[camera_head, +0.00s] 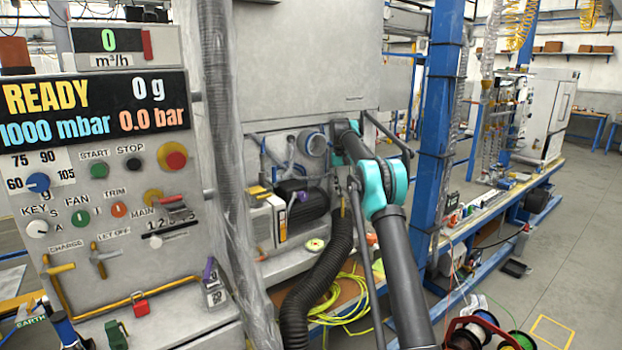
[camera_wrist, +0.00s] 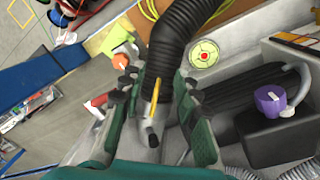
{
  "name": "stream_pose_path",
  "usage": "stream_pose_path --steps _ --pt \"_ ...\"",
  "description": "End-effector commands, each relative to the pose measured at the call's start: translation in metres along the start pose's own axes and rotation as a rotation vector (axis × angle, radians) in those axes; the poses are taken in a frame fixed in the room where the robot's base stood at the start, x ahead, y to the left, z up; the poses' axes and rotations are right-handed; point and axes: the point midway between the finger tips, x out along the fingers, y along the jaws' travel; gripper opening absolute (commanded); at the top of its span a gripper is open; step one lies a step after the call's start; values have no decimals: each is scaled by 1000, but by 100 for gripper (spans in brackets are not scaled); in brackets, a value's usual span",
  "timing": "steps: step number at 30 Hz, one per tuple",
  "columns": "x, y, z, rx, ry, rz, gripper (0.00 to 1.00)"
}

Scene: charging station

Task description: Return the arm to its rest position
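My arm (camera_head: 406,270) reaches up from the bottom of the head view and bends at a teal joint (camera_head: 385,188). Its far end is beside the grey machine (camera_head: 300,60). In the wrist view my gripper (camera_wrist: 155,85) is open, with its two green and black fingers spread apart. A grey pipe fitting with a yellow lever (camera_wrist: 155,97) shows between the fingers, below a black corrugated hose (camera_wrist: 178,35). Nothing is clearly gripped, and I cannot tell whether a finger touches the fitting. In the head view the fingers are too small and covered to make out.
A control panel (camera_head: 110,200) reading READY, 0 g, 0.0 bar stands at left. A wrapped hose (camera_head: 222,150) hangs beside it. A blue post (camera_head: 436,130) stands right of my arm. A purple-knobbed valve (camera_wrist: 268,100) is at right in the wrist view. Open floor (camera_head: 585,230) lies at right.

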Motion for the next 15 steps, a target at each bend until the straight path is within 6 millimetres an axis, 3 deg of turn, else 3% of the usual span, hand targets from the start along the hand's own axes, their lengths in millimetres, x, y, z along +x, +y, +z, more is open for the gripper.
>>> stream_pose_path --steps 15 --pt "-9 9 18 -7 26 -12 32"
